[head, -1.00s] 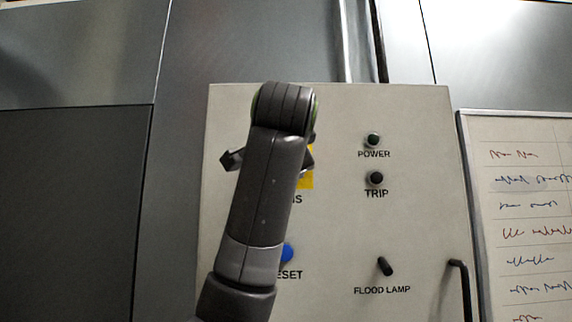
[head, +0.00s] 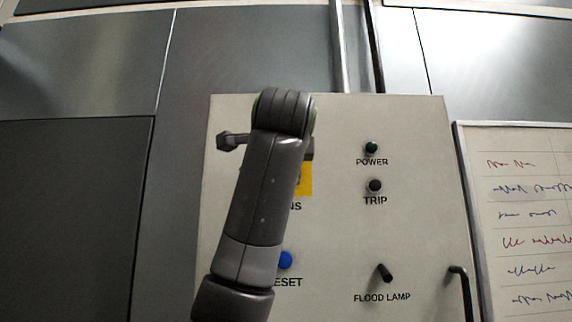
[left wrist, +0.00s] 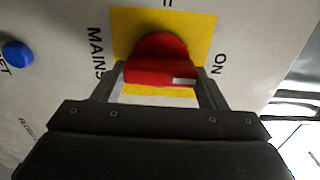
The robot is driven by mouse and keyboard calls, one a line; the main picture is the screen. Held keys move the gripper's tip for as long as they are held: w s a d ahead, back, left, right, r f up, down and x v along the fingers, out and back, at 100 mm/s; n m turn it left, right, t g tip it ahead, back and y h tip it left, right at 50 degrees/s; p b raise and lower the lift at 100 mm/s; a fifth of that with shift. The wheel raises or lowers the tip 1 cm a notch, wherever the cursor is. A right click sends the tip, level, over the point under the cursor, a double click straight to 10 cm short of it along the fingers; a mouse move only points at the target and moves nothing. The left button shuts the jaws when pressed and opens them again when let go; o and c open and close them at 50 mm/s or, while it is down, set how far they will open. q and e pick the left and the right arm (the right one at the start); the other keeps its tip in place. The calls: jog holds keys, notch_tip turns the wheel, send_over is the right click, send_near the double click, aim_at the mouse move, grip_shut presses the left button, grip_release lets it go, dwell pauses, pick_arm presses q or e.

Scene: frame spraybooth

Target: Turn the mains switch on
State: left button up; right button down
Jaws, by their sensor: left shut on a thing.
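The mains switch is a red knob (left wrist: 160,70) on a yellow plate (left wrist: 203,28) in the left wrist view, with MAINS lettering on its left and ON on its right. The white mark on its handle is at the end nearest ON. My left gripper (left wrist: 163,78) is shut on the red handle, one finger at each end. In the head view my left arm hides the knob; only part of the yellow plate (head: 304,180) shows. My right gripper is in no view.
The pale panel (head: 420,230) carries a dark green POWER lamp (head: 372,148), a dark TRIP lamp (head: 375,186), a blue RESET button (head: 285,260) and a FLOOD LAMP toggle (head: 384,273). A black handle (head: 463,290) sticks out at its right edge. A whiteboard (head: 520,220) is further right.

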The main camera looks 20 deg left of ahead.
pick_arm(q)
jog(key=shift+f, duration=0.1)
jog(key=o, duration=1)
jog(key=shift+d, duration=0.1)
jog(key=shift+s, duration=0.1)
jog(key=b+v, duration=0.7)
jog(key=v, duration=1)
jog(key=shift+s+b, duration=0.1)
jog(key=shift+b, duration=0.2)
